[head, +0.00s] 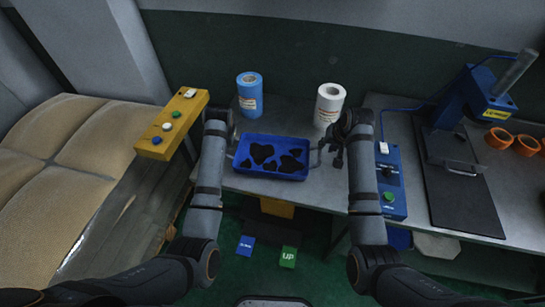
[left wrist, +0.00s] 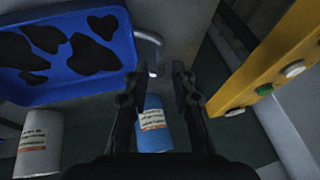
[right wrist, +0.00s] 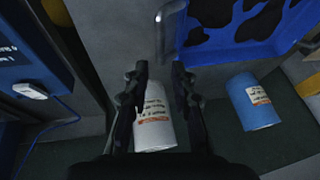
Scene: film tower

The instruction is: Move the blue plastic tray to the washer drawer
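The blue plastic tray (head: 270,175) sits on the grey table, with dark irregular patches inside and a grey handle at each end. My left gripper (head: 222,127) is at the tray's left end; in the left wrist view its open fingers (left wrist: 154,73) stand either side of the left handle's end. My right gripper (head: 336,150) is at the right end; in the right wrist view its open fingers (right wrist: 160,68) are near the right handle (right wrist: 164,32), with a gap between them. Neither clearly touches a handle. I cannot identify a washer drawer for certain.
A blue roll (head: 249,93) and a white roll (head: 329,104) stand behind the tray. A yellow button box (head: 172,125) is left, a blue control box (head: 389,178) right. A blue press with a black plate (head: 455,180) and orange rings (head: 499,138) stand farther right.

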